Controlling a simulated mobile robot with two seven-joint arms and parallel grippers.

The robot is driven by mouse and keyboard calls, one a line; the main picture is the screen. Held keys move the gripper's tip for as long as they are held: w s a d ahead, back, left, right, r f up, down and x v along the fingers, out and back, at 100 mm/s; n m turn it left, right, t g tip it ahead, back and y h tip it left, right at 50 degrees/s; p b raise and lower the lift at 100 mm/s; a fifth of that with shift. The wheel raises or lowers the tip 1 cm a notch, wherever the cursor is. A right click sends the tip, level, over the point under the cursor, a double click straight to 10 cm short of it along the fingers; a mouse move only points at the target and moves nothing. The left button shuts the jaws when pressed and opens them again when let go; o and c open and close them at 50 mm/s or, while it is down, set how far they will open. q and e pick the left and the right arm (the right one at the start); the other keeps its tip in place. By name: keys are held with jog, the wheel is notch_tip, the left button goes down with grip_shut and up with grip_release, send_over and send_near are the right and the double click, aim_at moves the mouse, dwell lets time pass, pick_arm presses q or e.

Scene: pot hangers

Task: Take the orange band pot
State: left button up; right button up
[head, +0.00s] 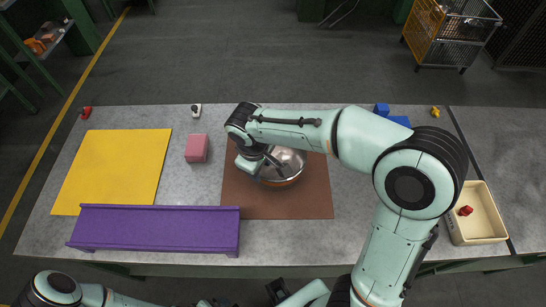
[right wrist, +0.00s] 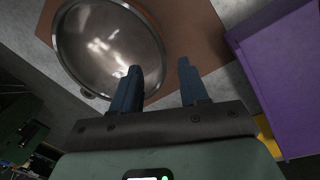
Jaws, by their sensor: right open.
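A shiny metal pot (head: 288,166) with an orange-brown band low on its side stands upright on a brown mat (head: 285,205). My right gripper (head: 262,163) is at the pot's left side, its arm reaching over from the right. In the right wrist view, the pot (right wrist: 105,45) shows its empty inside. My right gripper (right wrist: 158,72) is open there, one finger over the pot's rim and the other over the mat, with nothing held. I cannot tell the fingers' height against the rim. My left arm shows at the lower left, its gripper out of view.
A purple bench-like block (head: 155,229) lies front left, beside a yellow mat (head: 115,165). A pink block (head: 196,149) stands left of the brown mat. A cream bin (head: 481,225) with a red item is at right. Small blue blocks (head: 382,109) lie behind my right arm.

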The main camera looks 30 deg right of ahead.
aim_at(262, 176)
jog(key=f, duration=0.4)
jog(key=shift+d+f, duration=0.25)
jog(key=shift+w+d+f+b, duration=0.1)
jog(key=shift+w+f, duration=0.05)
jog(key=shift+f, duration=0.8)
jog(key=shift+w+d+f+b, duration=0.1)
jog(key=shift+w+f+b, duration=0.1)
jog(key=shift+f, duration=0.75)
jog(key=shift+w+d+f+b, duration=0.1)
jog(key=shift+w+f, duration=0.05)
jog(key=shift+f, duration=0.8)
grip_shut()
